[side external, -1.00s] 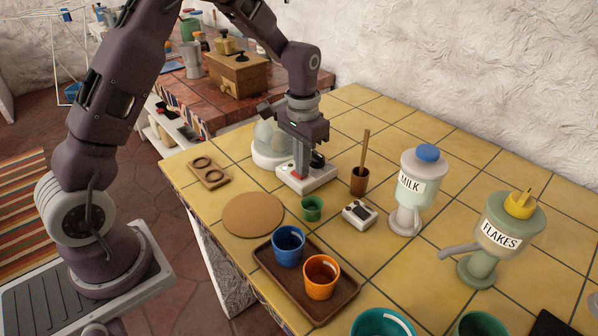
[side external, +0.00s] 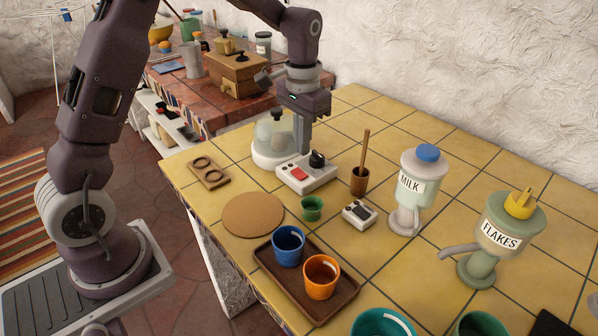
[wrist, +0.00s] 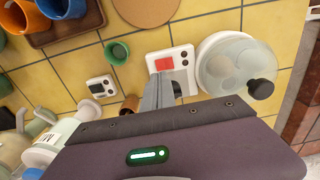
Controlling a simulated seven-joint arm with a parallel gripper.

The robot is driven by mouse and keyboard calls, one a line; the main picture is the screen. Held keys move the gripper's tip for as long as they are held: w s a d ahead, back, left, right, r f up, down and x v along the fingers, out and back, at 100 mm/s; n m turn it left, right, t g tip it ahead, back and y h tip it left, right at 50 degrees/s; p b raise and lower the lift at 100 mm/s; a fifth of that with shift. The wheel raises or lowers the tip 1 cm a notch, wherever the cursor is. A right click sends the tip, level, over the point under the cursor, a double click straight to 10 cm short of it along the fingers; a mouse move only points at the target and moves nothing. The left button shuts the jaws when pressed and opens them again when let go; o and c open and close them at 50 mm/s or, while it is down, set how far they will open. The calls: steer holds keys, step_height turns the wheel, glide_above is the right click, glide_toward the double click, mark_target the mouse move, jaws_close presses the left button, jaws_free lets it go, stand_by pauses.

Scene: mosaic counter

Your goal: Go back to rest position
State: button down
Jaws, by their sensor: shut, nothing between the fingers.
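My gripper (side external: 303,140) is above the yellow tiled counter, fingers pointing down. Its fingers are shut together and hold nothing. It hangs over the back edge of a white switch box (side external: 292,177) with a red button and a dark knob, beside the clear dome (side external: 270,138). I cannot tell the exact gap below the fingertips. In the wrist view my gripper's fingers (wrist: 162,88) overlap the white box, whose red button (wrist: 164,64) stays visible.
A wooden cup with a stick (side external: 359,180) and the MILK dispenser (side external: 410,190) stand to the right. The FLAKES dispenser (side external: 500,240) is farther right. A brown tray (side external: 330,306) carries a blue cup (side external: 288,246) and an orange cup (side external: 321,277).

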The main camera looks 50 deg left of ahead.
steer(key=shift+r, duration=0.35)
steer(key=s+d+r+t, duration=0.2)
steer(key=s+d+r, duration=0.1)
steer(key=s+r, duration=0.75)
steer(key=s+d+t, duration=0.1)
steer(key=s, duration=0.7)
steer(key=s+d+r+t, duration=0.1)
steer(key=s+t, duration=0.1)
steer(key=s, duration=0.6)
steer(key=shift+d+r+t, duration=0.2)
steer(key=shift+d+t, duration=0.1)
steer(key=shift+d, duration=0.05)
